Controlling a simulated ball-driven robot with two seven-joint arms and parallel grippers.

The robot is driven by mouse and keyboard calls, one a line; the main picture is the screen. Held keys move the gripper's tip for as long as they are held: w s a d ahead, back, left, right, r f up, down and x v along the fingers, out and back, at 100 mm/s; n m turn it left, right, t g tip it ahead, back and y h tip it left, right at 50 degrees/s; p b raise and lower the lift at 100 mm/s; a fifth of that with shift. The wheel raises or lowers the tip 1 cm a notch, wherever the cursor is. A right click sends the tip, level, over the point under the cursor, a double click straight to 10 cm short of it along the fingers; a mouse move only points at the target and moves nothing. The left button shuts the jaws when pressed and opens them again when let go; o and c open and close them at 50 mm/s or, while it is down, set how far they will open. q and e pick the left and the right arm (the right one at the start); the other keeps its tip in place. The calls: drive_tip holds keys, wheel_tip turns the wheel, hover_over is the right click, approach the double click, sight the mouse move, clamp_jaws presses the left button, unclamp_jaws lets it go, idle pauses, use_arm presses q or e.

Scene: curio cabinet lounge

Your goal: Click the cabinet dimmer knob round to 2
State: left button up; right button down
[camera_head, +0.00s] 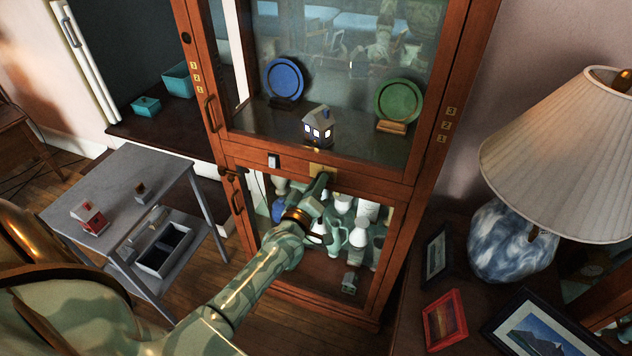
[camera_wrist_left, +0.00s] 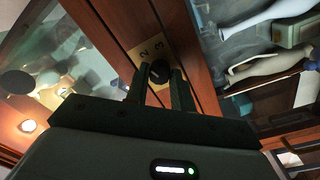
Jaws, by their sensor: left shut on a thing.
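The brass dimmer plate (camera_head: 321,169) is on the wooden rail between the cabinet's upper and lower glass doors. In the left wrist view the plate (camera_wrist_left: 146,47) shows the figures 2 and 3, seen at a slant. The black dimmer knob (camera_wrist_left: 159,70) sits on it, between the two fingers of my left gripper (camera_wrist_left: 160,80), which is shut on it. In the head view my left gripper (camera_head: 318,187) reaches up to the plate and hides the knob. I cannot read which figure the knob points to. My right gripper is not in view.
A small lit house (camera_head: 318,127) stands behind the upper glass, between a blue plate (camera_head: 283,78) and a green plate (camera_head: 398,101). White pieces (camera_head: 366,212) fill the lower cabinet. A lamp (camera_head: 511,240) stands at right, a grey side table (camera_head: 130,180) at left.

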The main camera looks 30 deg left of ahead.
use_arm(q)
drive_tip(key=shift+n, duration=0.8)
drive_tip(key=o, duration=1)
drive_tip(key=p+v, duration=0.2)
drive_tip(key=v, duration=1.4)
drive_tip(key=shift+s+p, duration=0.2)
drive_tip(key=shift+p, duration=0.15)
drive_tip(key=shift+f, duration=0.15)
